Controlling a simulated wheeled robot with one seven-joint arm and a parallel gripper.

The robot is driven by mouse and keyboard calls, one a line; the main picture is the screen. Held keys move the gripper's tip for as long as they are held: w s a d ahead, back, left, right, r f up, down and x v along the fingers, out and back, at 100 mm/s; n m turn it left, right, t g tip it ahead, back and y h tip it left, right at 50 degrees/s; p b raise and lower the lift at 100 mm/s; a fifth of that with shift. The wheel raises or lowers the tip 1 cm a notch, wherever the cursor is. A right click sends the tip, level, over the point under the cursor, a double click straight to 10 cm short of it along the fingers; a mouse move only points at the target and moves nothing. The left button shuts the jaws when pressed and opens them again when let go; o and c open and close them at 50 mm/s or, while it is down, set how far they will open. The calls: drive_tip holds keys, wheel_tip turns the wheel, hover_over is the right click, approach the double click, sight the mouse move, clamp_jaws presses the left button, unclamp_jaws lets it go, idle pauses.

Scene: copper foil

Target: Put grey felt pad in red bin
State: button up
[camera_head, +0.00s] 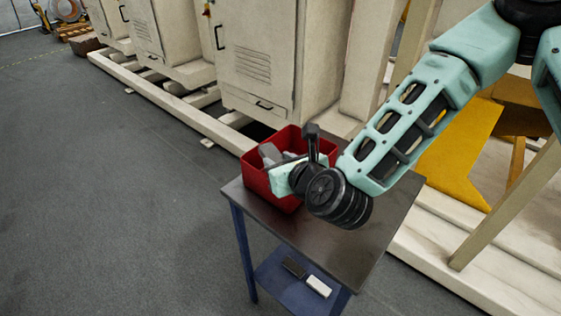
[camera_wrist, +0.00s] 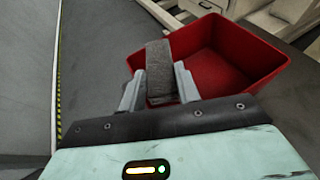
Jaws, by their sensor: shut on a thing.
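The grey felt pad (camera_wrist: 158,68) is held between the two fingers of my gripper (camera_wrist: 158,88) in the wrist view. The pad stands up past the fingertips, at the near left edge of the red bin (camera_wrist: 228,62). In the head view the red bin (camera_head: 258,181) sits on the far left part of the table. My gripper (camera_head: 270,154) is over the bin there, with the pad hard to tell apart from the fingers. The bin floor that shows in the wrist view is bare. My arm hides part of the bin's right side in the head view.
The dark table top (camera_head: 345,250) is clear in front of the bin. A lower blue shelf (camera_head: 275,283) holds a black block (camera_head: 293,267) and a white block (camera_head: 318,286). Beige cabinets (camera_head: 270,60) stand behind the table. Open grey floor (camera_head: 130,210) lies to the left.

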drive_tip(key=shift+f+b, duration=0.65)
drive_tip(key=shift+f, duration=0.05)
drive_tip(key=shift+r, duration=0.1)
drive_tip(key=o, duration=1)
drive_tip(key=shift+r, duration=0.1)
